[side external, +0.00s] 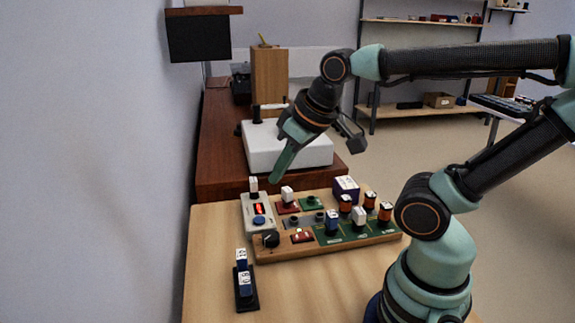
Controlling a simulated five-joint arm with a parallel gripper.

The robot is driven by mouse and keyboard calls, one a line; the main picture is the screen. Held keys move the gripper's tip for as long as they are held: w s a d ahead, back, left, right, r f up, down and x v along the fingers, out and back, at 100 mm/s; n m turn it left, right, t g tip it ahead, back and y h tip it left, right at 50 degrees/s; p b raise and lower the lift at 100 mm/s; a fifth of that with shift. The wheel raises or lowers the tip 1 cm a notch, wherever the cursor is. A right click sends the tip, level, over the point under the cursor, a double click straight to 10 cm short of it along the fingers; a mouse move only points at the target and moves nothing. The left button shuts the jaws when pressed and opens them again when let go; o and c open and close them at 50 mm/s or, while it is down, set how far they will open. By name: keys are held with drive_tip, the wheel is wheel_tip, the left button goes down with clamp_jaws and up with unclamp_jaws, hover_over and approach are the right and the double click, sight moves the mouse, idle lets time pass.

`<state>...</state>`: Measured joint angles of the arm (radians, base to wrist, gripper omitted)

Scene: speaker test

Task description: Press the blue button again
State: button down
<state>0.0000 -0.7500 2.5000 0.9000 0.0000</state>
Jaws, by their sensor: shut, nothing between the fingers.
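The blue button (259,220) is a small round cap on the lower part of a pale panel (247,222). A red lit display (258,209) sits just above it on the same panel. My gripper (275,180) is shut and empty, with its teal fingers pointing down. It hangs above the panel's upper right, clear of the button. From this view I cannot tell its exact height over the panel.
A wooden board (330,239) with several coloured blocks and parts stands right of the panel. A black stand with a blue and white piece (245,284) is at the front left. A white box (300,152) is behind. The table's front is mostly bare.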

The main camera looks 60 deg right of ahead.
idle(0.5)
drive_tip(key=m+t+h, duration=0.2)
drive_tip(key=m, duration=0.9)
hover_over(260, 221)
wheel_tip(260, 221, down, 10)
drive_tip(key=shift+d, duration=0.15)
drive_tip(key=shift+f, duration=4.3)
drive_tip(key=shift+f, duration=0.45)
